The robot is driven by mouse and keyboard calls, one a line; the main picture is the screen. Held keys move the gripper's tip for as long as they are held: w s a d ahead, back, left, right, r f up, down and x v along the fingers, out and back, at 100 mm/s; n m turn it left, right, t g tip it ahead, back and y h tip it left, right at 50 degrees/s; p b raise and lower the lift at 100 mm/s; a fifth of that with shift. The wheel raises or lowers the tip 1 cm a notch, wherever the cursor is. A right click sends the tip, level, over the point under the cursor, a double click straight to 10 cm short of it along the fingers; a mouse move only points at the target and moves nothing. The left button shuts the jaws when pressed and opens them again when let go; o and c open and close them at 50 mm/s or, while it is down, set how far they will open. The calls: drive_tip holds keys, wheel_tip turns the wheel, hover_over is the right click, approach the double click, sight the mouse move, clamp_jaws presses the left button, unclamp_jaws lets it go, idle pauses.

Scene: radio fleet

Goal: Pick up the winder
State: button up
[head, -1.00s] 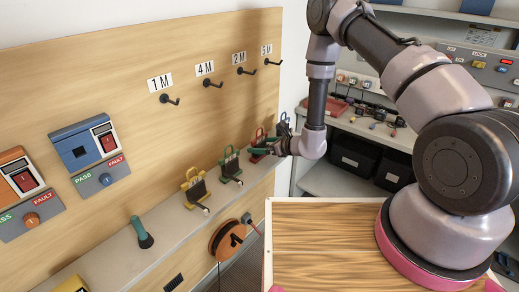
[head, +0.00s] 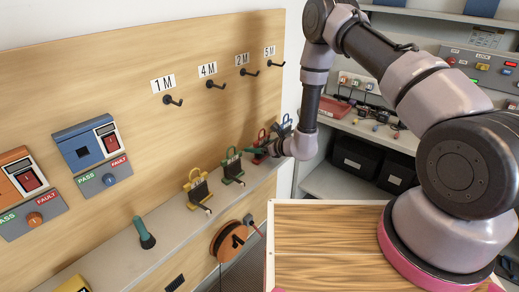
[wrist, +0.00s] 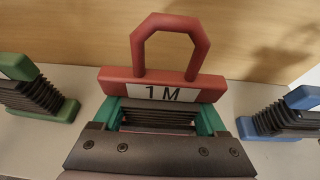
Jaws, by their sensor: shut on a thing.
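The red winder (wrist: 170,82), with a handle loop on top and a label reading 1 M, stands upright on the grey ledge. My gripper (wrist: 162,118) has its teal fingertips on either side of the dark wound cord below the label and is shut on it. In the head view my gripper (head: 262,151) reaches along the ledge and partly hides the red winder (head: 262,136). I cannot tell whether the winder has left the ledge.
A green winder (head: 232,168) and a yellow winder (head: 197,190) stand to the left, and a blue winder (head: 284,126) close on the right. Labelled hooks (head: 216,85) line the wooden board above. A wood-topped surface (head: 325,235) lies in front.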

wheel_tip(320, 180, up, 10)
idle(0.5)
idle(0.4)
